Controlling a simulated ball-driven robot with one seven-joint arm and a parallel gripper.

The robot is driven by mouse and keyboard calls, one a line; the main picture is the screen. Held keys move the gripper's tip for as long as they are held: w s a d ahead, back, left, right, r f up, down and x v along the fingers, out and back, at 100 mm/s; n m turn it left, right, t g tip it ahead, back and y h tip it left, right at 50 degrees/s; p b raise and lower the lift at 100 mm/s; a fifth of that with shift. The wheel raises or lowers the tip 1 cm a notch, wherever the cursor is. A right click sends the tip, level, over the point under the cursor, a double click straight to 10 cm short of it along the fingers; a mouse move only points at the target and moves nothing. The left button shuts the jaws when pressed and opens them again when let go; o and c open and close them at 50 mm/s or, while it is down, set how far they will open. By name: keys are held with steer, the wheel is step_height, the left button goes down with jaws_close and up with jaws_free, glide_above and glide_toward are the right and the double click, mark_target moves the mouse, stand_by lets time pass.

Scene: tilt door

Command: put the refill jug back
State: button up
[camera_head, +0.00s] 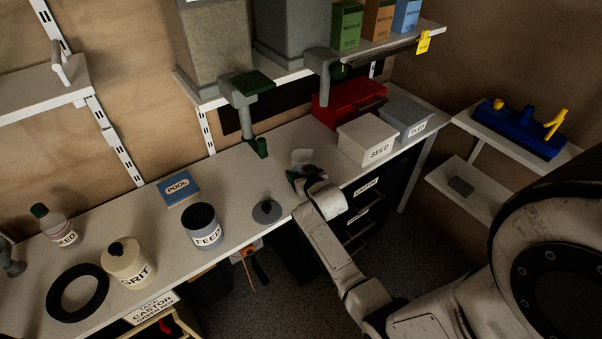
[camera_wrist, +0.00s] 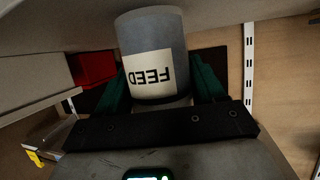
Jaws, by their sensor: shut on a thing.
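A jug (camera_head: 302,157) with a pale, translucent look is at the end of my gripper (camera_head: 306,174), over the back of the bench. In the wrist view the jug (camera_wrist: 153,40) is a grey-blue cylinder with a white FEED label that reads upside down. My gripper's green fingers (camera_wrist: 160,85) are shut on it, one on each side. I cannot tell whether its base touches the bench. A grey canister (camera_head: 202,228), also labelled FEED, stands open to the left, with a dark inside. A grey round lid (camera_head: 267,211) with a knob lies flat between them.
Green-ended dispenser spouts (camera_head: 257,146) hang just left of my gripper. A SEED jug (camera_head: 60,228), GRIT jar (camera_head: 127,264) and black ring (camera_head: 77,293) stand left.

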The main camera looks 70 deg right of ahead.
steer(key=shift+f+b, duration=0.25)
steer(key=shift+b, duration=0.1)
steer(key=o, duration=1.2)
steer(key=shift+c, duration=0.2)
steer(key=o, duration=0.4)
steer(key=shift+c, duration=0.2)
steer(key=shift+f, duration=0.1)
steer(key=shift+a, duration=0.1)
steer(key=v, duration=1)
steer(key=shift+s+a+r, duration=0.15)
steer(key=shift+s+r, duration=0.05)
steer(key=shift+a, duration=0.1)
